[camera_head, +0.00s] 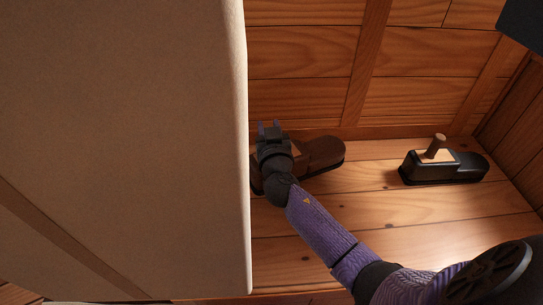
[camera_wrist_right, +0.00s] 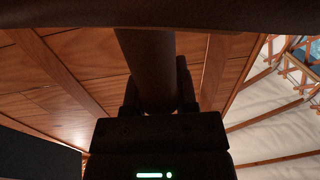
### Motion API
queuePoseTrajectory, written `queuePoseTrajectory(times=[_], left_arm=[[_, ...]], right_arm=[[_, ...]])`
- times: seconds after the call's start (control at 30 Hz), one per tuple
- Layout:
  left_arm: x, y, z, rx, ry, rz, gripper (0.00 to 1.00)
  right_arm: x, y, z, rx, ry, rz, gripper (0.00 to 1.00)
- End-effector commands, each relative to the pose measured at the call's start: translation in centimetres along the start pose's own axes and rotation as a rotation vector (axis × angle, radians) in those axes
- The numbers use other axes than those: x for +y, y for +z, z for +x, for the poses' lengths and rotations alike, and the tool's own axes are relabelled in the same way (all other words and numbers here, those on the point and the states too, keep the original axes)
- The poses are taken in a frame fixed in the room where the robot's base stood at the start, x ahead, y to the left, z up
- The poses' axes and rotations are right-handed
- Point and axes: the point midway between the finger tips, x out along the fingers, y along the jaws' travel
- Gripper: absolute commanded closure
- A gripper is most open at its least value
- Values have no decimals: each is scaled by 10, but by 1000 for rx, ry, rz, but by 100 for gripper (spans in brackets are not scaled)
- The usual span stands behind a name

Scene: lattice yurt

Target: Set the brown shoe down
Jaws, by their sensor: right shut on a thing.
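The brown shoe (camera_head: 324,152) is at the back left of the wooden cabinet floor, partly behind my right gripper and the pale panel's edge. My right gripper (camera_head: 269,127) is at its left part and shut on it. In the right wrist view, a dark post (camera_wrist_right: 148,70) stands between the fingers of my right gripper (camera_wrist_right: 157,92), below a dark bar across the top. I cannot tell whether the shoe touches the floor or hangs just above it. My left gripper is not in view.
A black shoe (camera_head: 443,167) with a wooden peg stands on the wooden floor (camera_head: 400,218) to the right. The floor between the shoes and in front is clear. A large pale panel (camera_head: 120,120) fills the left. Wooden walls (camera_head: 420,55) close the back and right.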

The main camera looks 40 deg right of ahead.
Motion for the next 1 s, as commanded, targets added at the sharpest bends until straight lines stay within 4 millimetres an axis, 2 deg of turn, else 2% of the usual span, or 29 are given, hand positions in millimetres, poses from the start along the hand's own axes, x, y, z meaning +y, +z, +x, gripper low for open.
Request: queuePoseTrajectory(times=[0.03,0.33,0.57,0.6,0.73,0.77,1.0], left_arm=[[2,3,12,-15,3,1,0],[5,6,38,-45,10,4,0],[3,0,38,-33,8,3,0],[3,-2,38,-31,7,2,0],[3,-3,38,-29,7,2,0],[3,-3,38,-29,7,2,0],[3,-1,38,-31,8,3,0]], right_arm=[[0,18,0,-5,-1,-6,100],[0,63,0,-3,-2,-5,100],[0,62,0,2,0,1,100],[0,62,0,0,0,2,60],[0,62,0,0,0,1,32],[0,62,0,0,0,1,29],[0,62,0,0,-1,1,29]])
